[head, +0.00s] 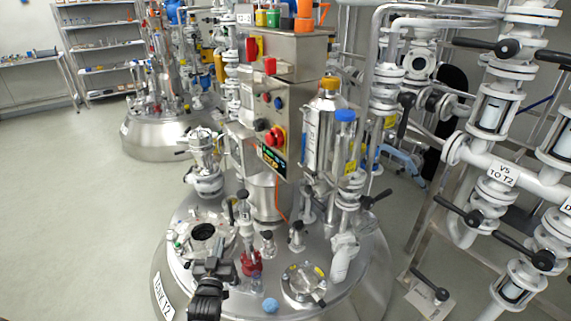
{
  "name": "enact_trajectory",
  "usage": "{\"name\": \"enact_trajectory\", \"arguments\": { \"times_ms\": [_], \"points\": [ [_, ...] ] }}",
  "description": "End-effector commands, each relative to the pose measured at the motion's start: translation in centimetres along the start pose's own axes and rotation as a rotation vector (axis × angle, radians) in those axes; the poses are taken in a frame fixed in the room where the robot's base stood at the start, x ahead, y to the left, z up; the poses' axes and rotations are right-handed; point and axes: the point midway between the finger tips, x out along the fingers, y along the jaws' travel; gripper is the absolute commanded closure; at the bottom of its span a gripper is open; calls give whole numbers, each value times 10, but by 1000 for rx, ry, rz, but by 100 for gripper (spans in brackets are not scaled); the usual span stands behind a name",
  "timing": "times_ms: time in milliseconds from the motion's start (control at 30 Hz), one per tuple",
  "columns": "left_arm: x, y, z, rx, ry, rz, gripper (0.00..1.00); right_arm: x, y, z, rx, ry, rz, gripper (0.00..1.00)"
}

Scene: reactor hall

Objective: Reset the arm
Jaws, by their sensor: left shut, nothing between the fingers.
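My left gripper (212,263) is low in the head view, left of centre, with its black arm coming up from the bottom edge. It is shut and empty. It is over the front left of the steel lid of the tank (335,265) labelled T2, just in front of a round port (203,231). Whether it touches the lid I cannot tell. My right gripper is not in view.
A red fitting (250,263) stands close to the right of my left gripper. A blue cap (270,305) and a round sight port (304,283) are farther right. A control box (272,125) rises behind. Pipes with valves (494,190) fill the right. The left floor (65,210) is clear.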

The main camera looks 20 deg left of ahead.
Motion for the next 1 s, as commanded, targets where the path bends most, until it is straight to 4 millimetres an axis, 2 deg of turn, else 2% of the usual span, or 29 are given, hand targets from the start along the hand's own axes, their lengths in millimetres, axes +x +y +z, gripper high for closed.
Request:
{"name": "enact_trajectory", "arguments": {
  "times_ms": [133, 233, 267, 367, 400, 467, 500, 567, 600, 667, 700, 767, 833, 900, 1000],
  "points": [
    [0, 1, 6, 8, -26, 4, 100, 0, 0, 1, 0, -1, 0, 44],
    [-6, 6, 37, 27, -109, 22, 100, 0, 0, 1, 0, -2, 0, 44],
    [-9, 9, 52, 35, -146, 34, 100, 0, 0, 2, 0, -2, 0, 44],
    [-31, 20, 115, 71, -305, 82, 100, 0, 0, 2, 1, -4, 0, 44],
    [-45, 25, 144, 89, -379, 107, 100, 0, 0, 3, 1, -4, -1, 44],
    [-71, 30, 186, 118, -491, 142, 100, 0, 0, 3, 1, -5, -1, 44],
    [-91, 32, 213, 137, -565, 167, 100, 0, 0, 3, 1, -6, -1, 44],
    [-124, 33, 250, 167, -672, 202, 100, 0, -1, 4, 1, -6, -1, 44],
    [-147, 32, 273, 187, -743, 224, 100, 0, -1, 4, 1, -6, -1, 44],
    [-185, 29, 305, 217, -848, 258, 100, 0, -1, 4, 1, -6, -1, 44],
    [-212, 26, 324, 237, -917, 279, 100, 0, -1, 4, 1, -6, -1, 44],
    [-253, 18, 350, 269, -1019, 310, 100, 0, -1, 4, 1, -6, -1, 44],
    [-303, 8, 374, 305, -1134, 346, 100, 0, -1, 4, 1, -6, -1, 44],
    [-352, -6, 392, 340, -1240, 377, 100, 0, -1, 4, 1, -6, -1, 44],
    [-413, -26, 408, 384, -1368, 412, 100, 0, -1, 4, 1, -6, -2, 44]
  ]
}}
